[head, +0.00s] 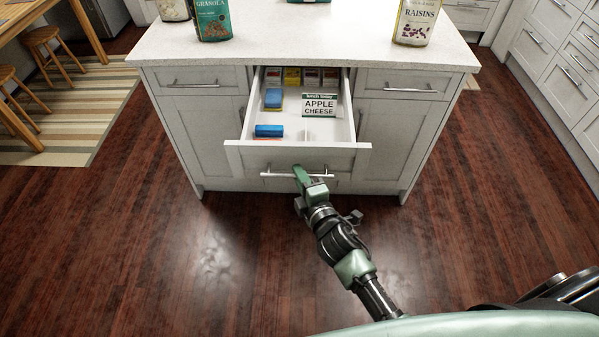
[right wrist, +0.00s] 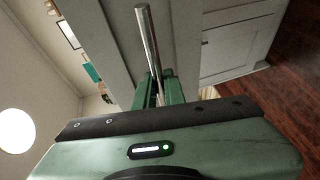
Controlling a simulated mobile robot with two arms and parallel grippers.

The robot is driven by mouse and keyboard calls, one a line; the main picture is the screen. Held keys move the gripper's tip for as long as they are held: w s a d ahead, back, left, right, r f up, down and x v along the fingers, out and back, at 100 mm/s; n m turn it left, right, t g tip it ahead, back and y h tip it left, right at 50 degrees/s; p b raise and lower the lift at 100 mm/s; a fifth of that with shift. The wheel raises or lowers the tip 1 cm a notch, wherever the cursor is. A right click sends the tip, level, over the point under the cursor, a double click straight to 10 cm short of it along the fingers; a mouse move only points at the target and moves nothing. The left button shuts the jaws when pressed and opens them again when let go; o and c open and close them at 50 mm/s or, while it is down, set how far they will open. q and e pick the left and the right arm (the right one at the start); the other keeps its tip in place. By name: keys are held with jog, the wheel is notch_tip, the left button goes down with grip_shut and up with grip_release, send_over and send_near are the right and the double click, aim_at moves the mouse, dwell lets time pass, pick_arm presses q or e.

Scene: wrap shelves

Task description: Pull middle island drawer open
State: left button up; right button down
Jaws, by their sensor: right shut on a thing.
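The middle island drawer (head: 297,157) stands pulled out from the white island, between two shut drawers. Its bar handle (head: 270,174) runs across the front. My right gripper (head: 302,176) is shut on the handle near its middle. In the right wrist view the metal bar (right wrist: 148,45) runs down between the green fingers (right wrist: 163,88). Inside the drawer lie an apple cheese packet (head: 320,103), blue items (head: 269,131) and several small boxes at the back. My left gripper is not in view.
The island top (head: 300,40) holds a granola bag (head: 212,18), a raisins bag (head: 416,22) and other packages. Wooden stools (head: 45,40) and a striped rug (head: 95,115) are at the left. White cabinets (head: 560,60) stand at the right. The wooden floor before the island is clear.

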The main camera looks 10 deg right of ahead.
jog(key=shift+s, duration=0.25)
jog(key=c, duration=1.5)
grip_release()
jog(key=shift+s, duration=0.1)
jog(key=v, duration=0.7)
jog(key=shift+s+b, duration=0.3)
